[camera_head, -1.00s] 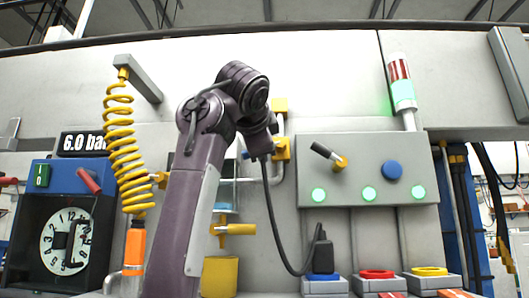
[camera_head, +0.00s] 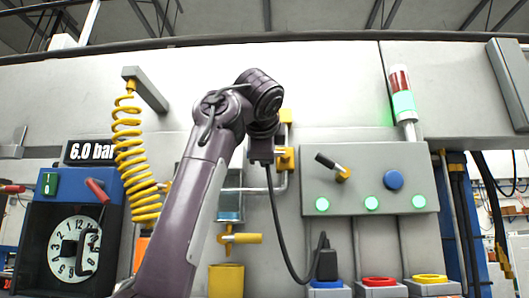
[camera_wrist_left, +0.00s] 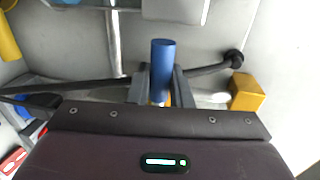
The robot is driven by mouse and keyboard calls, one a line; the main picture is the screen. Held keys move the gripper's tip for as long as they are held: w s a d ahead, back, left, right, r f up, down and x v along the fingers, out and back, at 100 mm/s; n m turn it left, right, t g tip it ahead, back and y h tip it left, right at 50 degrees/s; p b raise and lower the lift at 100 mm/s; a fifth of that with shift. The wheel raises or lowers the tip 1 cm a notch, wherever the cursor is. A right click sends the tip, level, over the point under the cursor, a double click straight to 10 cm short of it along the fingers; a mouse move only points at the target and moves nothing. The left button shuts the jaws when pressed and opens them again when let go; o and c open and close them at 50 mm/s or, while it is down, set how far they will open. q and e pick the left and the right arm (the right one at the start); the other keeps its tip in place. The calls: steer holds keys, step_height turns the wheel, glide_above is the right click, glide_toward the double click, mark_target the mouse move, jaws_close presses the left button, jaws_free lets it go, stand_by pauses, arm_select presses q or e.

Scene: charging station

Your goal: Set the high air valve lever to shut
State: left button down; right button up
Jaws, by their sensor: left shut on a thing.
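The high air valve (camera_head: 286,159) is a yellow body on the grey pipe, right of my left wrist in the head view. Its lever has a blue handle (camera_wrist_left: 162,62), which stands between the fingers in the left wrist view. My left gripper (camera_wrist_left: 160,88) is shut on this handle. In the head view, my left gripper (camera_head: 262,152) is just left of the valve body, and its fingers and the handle are hidden behind my wrist. I cannot tell the lever's exact angle. My right gripper is in neither view.
A lower yellow valve (camera_head: 241,239) sits below, above a yellow cylinder (camera_head: 226,280). A grey panel (camera_head: 370,165) with green lights stands close on the right. A black cable hangs beneath my wrist. A coiled yellow hose (camera_head: 135,160) hangs at left.

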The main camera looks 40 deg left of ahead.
arm_select(q)
steer(key=shift+r, duration=0.1)
steer(key=c, duration=1.5)
jaws_free()
steer(key=shift+a, duration=0.1)
steer(key=shift+o, duration=0.7)
steer(key=shift+w+a, duration=0.2)
steer(key=shift+w, duration=0.05)
steer(key=shift+s+d+b, duration=0.3)
steer(key=shift+s, duration=0.15)
steer(key=b+v, duration=0.2)
steer(key=v, duration=0.4)
steer(key=shift+s+d, duration=0.2)
steer(key=shift+s, duration=0.15)
steer(key=shift+w+a, duration=0.1)
